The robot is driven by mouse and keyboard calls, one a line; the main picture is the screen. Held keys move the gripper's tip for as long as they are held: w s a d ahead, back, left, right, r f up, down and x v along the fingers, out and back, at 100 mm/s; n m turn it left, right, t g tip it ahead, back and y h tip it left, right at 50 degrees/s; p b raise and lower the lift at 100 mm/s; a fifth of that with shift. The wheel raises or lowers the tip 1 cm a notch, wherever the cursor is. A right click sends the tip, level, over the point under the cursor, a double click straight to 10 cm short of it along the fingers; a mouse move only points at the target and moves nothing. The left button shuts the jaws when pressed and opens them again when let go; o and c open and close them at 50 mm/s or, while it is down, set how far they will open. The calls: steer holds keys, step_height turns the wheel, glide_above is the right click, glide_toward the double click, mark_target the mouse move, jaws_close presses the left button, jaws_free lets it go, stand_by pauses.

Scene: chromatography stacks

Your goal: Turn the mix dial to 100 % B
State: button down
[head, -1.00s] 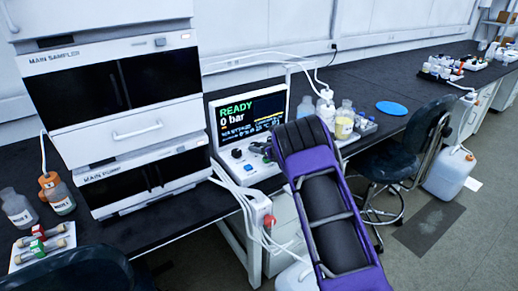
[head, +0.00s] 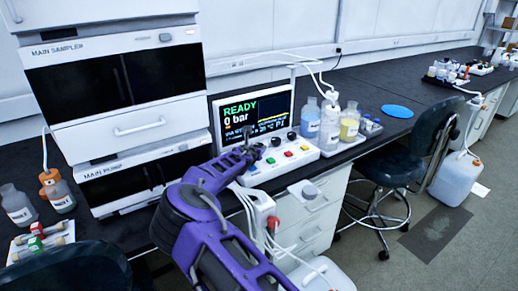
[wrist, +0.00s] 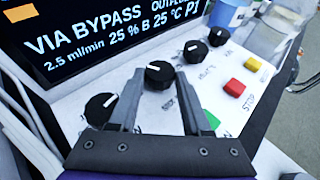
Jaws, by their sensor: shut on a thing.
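A control box has a screen (head: 255,112) reading READY and 0 bar; the wrist view shows its lower line, with 2.5 ml/min, 25 % B and 25 °C. Below the screen is a row of black dials with white pointer marks. My gripper (wrist: 157,88) is shut on one black dial (wrist: 160,75), its pointer toward the upper left. Another dial (wrist: 100,108) is left of the fingers; two more (wrist: 195,51) (wrist: 219,36) are to the right. The dial labels are too small or hidden to read. In the head view my gripper (head: 256,150) covers part of the panel.
Red (wrist: 235,88), yellow (wrist: 253,64) and green (wrist: 211,119) buttons lie close to the right finger. Bottles (head: 329,126) stand right of the box. The sampler and pump stack (head: 115,85) is at left. White cables (head: 243,202) hang below the box. A chair (head: 405,150) is at right.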

steer(key=shift+w+a+m+g+h, duration=0.1)
steer(key=shift+a+m+g+h, duration=0.2)
steer(key=shift+m+h, duration=0.5)
steer(key=shift+w+a+m+g+h, duration=0.1)
steer(key=shift+m+g+h, duration=0.35)
steer(key=shift+m+h, duration=0.3)
steer(key=shift+a+m+g+h, duration=0.15)
steer(key=shift+m+g+h, duration=0.2)
steer(key=shift+m+h, duration=0.7)
steer(key=shift+c, duration=1.8)
jaws_free()
steer(key=shift+g, duration=0.3)
step_height(320, 180, up, 10)
steer(key=p, duration=0.1)
